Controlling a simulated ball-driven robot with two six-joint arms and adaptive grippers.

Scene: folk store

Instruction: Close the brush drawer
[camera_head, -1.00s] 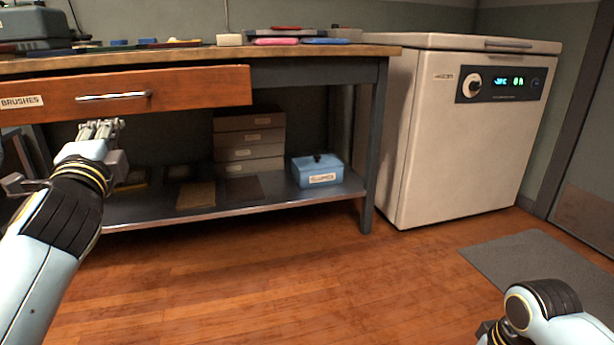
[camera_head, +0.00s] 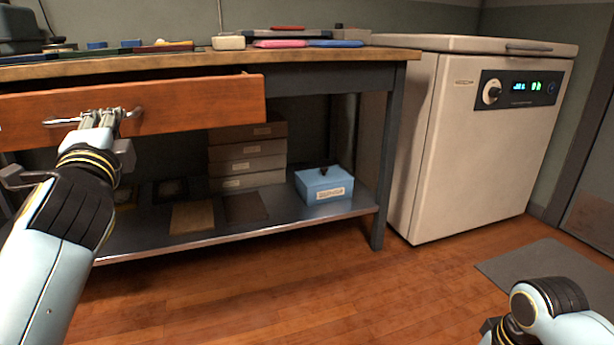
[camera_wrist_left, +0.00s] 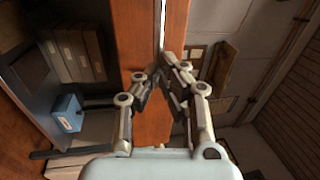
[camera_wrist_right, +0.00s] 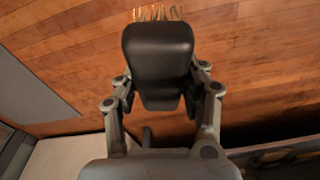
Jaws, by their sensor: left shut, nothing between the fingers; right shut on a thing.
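The brush drawer's red-brown wooden front (camera_head: 200,100) stands out from under the workbench top, at the left of the head view; it also shows in the left wrist view (camera_wrist_left: 150,120). Its metal handle (camera_head: 60,122) runs across the front, partly hidden by my left gripper (camera_head: 98,117). That gripper is shut and empty, with its fingertips at the drawer front by the handle; whether they touch is unclear. In the left wrist view its fingers (camera_wrist_left: 162,78) converge before the wood. My right gripper (camera_wrist_right: 158,95) is shut on a black object with pale bristles (camera_wrist_right: 158,48), apparently a brush.
Flat coloured items lie on the bench top (camera_head: 170,62). Below, a shelf (camera_head: 290,219) holds stacked boxes (camera_head: 245,165) and a blue box (camera_head: 324,186). A white cabinet (camera_head: 470,150) stands right; a grey mat (camera_head: 550,270) lies on the floor. Open floor lies in front.

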